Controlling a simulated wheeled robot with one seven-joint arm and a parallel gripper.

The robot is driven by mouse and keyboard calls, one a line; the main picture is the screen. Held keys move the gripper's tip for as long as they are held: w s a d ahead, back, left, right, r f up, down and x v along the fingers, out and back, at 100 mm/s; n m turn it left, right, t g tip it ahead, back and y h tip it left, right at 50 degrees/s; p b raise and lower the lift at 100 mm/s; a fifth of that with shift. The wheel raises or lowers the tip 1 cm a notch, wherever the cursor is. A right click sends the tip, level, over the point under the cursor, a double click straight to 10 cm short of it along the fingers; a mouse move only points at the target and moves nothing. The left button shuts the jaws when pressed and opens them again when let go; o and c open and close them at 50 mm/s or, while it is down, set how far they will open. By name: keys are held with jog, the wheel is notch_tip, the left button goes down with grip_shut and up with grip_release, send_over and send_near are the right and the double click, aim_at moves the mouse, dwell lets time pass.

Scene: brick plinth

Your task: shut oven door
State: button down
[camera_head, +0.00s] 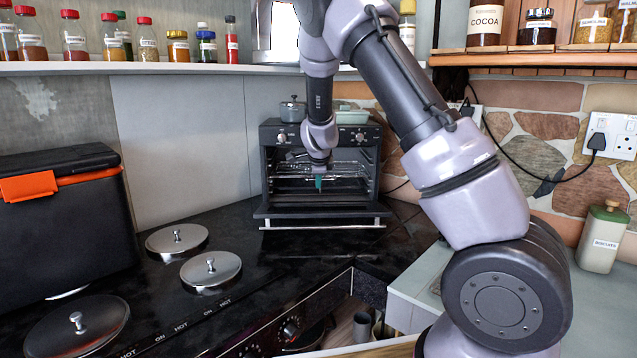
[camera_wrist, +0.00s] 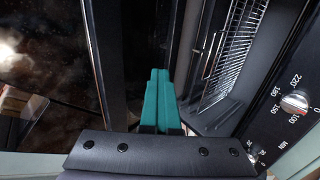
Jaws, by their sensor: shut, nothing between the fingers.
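The black oven (camera_head: 370,165) stands at the back of the counter. Its door (camera_head: 290,211) is folded down, open, nearly flat, with a pale handle bar (camera_head: 325,226) along the front edge. My gripper (camera_head: 319,184) points down in front of the oven opening, above the open door. Its teal fingertips (camera_wrist: 160,100) are shut together with nothing between them. In the wrist view the door (camera_wrist: 125,50) lies to the left and the oven opening to the right of the fingertips. I cannot tell whether the fingertips touch the door.
Wire racks (camera_wrist: 232,50) show inside the oven. A knob (camera_wrist: 295,102) is on its control panel. A small pot (camera_head: 293,110) and a green dish (camera_head: 352,117) sit on top. Lidded hotplates (camera_head: 210,270) and a black box (camera_head: 65,225) are to the left.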

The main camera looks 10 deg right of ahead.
dwell(0.5)
jog(key=c, duration=0.9)
grip_release()
jog(key=shift+r, duration=0.1)
jog(key=v, duration=1)
jog(key=shift+s+r, duration=0.15)
jog(key=shift+r, duration=0.15)
